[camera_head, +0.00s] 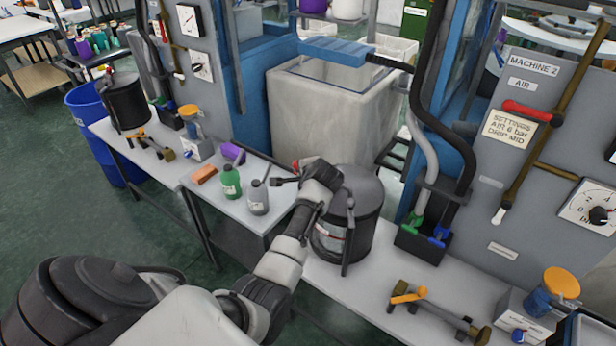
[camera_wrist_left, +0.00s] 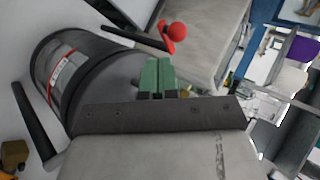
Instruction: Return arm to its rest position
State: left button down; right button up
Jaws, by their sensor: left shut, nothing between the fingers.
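The pot (camera_wrist_left: 65,80) shows in that view behind and left of the fingers. A red ball knob on a lever (camera_wrist_left: 177,31) stands just beyond the fingertips, apart from them as far as I can tell. In the head view my gripper partly hides the red lever. My right gripper is in no view.
Left of the gripper, a green bottle (camera_head: 230,181), a grey bottle (camera_head: 258,198) and an orange block (camera_head: 204,174) stand on the white bench (camera_head: 215,205). A large pale bin (camera_head: 310,120) stands behind. The panel of machine 2 (camera_head: 520,150) rises at right.

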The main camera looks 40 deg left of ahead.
pick_arm(q)
jog(key=s+v, duration=0.1)
jog(key=v, duration=0.4)
jog(key=s+d+f+h+b, duration=0.15)
jog(key=s+d+f, duration=0.3)
jog(key=f, duration=0.75)
jog(key=s+d+f+g+h, duration=0.1)
jog(key=s+d+f+h, duration=0.3)
jog(key=f, duration=0.7)
jog(key=s+d+f+b, duration=0.1)
jog(key=s+d+f, duration=0.35)
jog(key=f, duration=0.75)
jog(key=s+d+f+n+g+h, duration=0.1)
jog(key=s+f, duration=0.4)
jog(key=s, duration=0.7)
jog(key=s+d+f+n+g+h+b, duration=0.1)
jog(key=s+f, duration=0.5)
jog(key=s, duration=0.7)
jog(key=s+d+f+n+g+h+b, duration=0.1)
jog(key=s+f, duration=0.5)
jog(key=s, duration=0.6)
jog(key=shift+s+d+n+g, duration=0.2)
jog(key=shift+d+n+g, duration=0.1)
jog(key=shift+d+n, duration=0.45)
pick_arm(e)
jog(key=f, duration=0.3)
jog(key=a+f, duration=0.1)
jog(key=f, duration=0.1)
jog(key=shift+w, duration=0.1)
